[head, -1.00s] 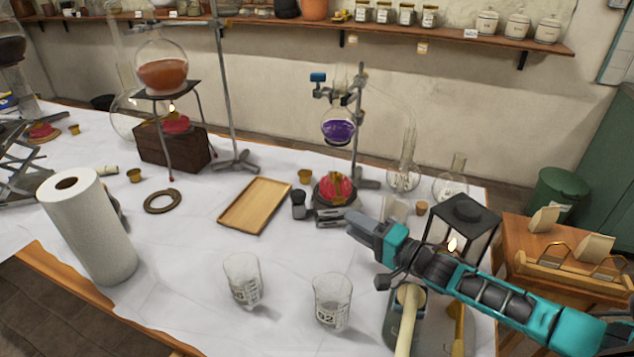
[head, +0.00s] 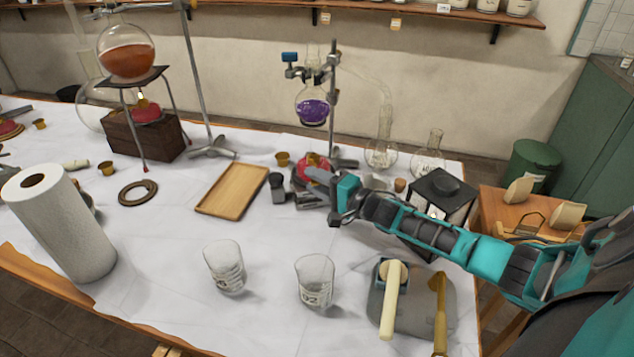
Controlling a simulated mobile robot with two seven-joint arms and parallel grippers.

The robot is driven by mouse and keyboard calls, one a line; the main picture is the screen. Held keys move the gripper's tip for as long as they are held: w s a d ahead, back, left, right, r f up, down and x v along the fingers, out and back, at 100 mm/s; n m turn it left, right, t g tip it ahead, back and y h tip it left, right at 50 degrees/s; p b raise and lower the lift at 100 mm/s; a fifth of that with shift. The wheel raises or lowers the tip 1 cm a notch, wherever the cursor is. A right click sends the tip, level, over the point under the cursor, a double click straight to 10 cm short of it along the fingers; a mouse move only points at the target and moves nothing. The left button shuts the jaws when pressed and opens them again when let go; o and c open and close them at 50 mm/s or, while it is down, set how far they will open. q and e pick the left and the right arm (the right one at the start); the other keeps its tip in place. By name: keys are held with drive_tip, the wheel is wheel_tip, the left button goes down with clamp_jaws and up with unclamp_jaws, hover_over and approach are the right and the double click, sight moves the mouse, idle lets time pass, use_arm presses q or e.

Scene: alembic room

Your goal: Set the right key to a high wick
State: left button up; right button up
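The right burner is a red spirit lamp (head: 311,164) on the table below a round flask of purple liquid (head: 313,110) clamped to a stand. My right gripper (head: 312,180) reaches in from the right, with its grey fingertips at the front of this lamp, overlapping its lower part. Whether they touch it, and the gap between them, cannot be made out. The lamp's wick key cannot be made out, and no flame shows on it. Another red lamp (head: 147,113) burns on a wooden block under an orange flask (head: 126,52) at the left. My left gripper is out of view.
A wooden tray (head: 232,190) lies left. Two beakers (head: 225,268) stand in front. A black lantern (head: 442,195) stands behind my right forearm.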

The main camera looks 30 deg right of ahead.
drive_tip(key=shift+c, duration=0.4)
clamp_jaws()
